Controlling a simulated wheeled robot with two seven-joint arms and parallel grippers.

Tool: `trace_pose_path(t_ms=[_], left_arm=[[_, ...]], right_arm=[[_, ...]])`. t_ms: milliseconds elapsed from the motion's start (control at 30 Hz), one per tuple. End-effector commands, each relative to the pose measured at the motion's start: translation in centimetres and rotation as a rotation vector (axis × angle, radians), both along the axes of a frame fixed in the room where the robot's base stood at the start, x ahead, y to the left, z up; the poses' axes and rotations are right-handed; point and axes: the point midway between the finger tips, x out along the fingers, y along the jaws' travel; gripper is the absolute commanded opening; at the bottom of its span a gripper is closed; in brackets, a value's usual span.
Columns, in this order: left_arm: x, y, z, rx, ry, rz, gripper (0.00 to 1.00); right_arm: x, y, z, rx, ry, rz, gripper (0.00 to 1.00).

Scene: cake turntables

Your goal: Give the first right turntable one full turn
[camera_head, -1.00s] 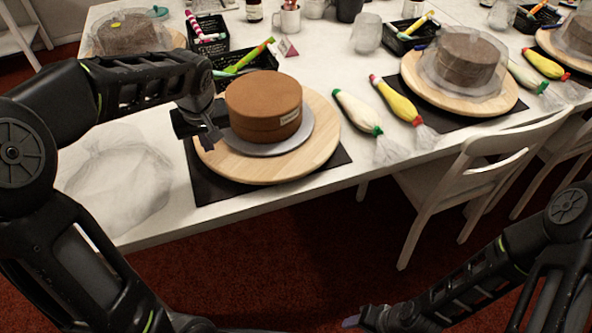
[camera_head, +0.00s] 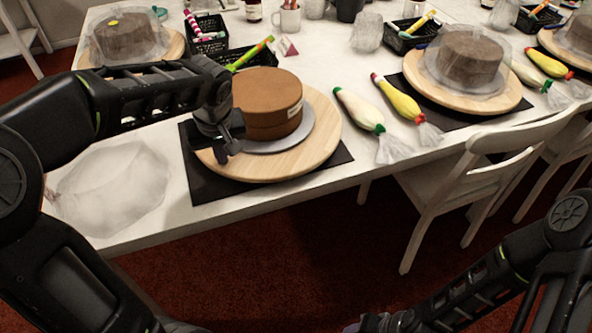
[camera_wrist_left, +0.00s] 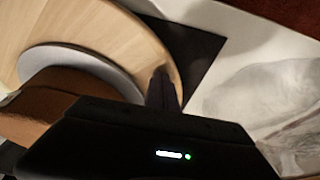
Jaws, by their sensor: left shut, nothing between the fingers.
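The nearest turntable (camera_head: 318,152) has a round wooden top and carries an uncovered brown cake (camera_head: 266,100) on a grey disc (camera_head: 292,138). My left gripper (camera_head: 224,155) is shut and empty, at the turntable's near left rim. In the left wrist view the fingertips (camera_wrist_left: 162,85) overlap the edge of the wooden top (camera_wrist_left: 120,40); whether they touch it, I cannot tell. My right gripper (camera_head: 362,325) is partly in view at the bottom edge, low in front of the table, its jaws unclear.
A black mat (camera_head: 203,182) lies under the turntable. A clear crumpled cover (camera_head: 112,190) lies left of it. Piping bags (camera_head: 360,112) lie to the right, before another turntable (camera_head: 510,92) with a covered cake. A black basket (camera_head: 262,59) stands behind; a white chair (camera_head: 440,190) stands in front.

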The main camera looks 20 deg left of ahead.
Motion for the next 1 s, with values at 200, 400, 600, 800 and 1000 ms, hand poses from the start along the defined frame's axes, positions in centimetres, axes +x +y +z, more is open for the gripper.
trace_pose_path(t_ms=[200,400,600,800,1000], left_arm=[[-0.6,-1.6,-0.1,0.001,0.0,0.001,0.0],[-0.6,-1.6,0.0,0.0,0.001,0.001,0.0],[-0.5,-2.2,-0.1,0.001,0.002,-0.002,0.0],[-0.4,-4.8,-0.2,0.0,0.002,-0.004,0.0],[-0.3,-7.3,-0.2,0.0,0.001,-0.002,0.0]], right_arm=[[0.0,0.0,-0.6,0.0,0.0,0.0,0.47],[0.0,0.0,-0.6,0.0,0.0,0.0,0.47],[0.0,0.0,-0.8,0.0,0.0,0.0,0.47],[0.0,0.0,-1.7,0.0,0.0,0.0,0.47],[0.0,0.0,-2.3,0.0,0.0,0.0,0.47]])
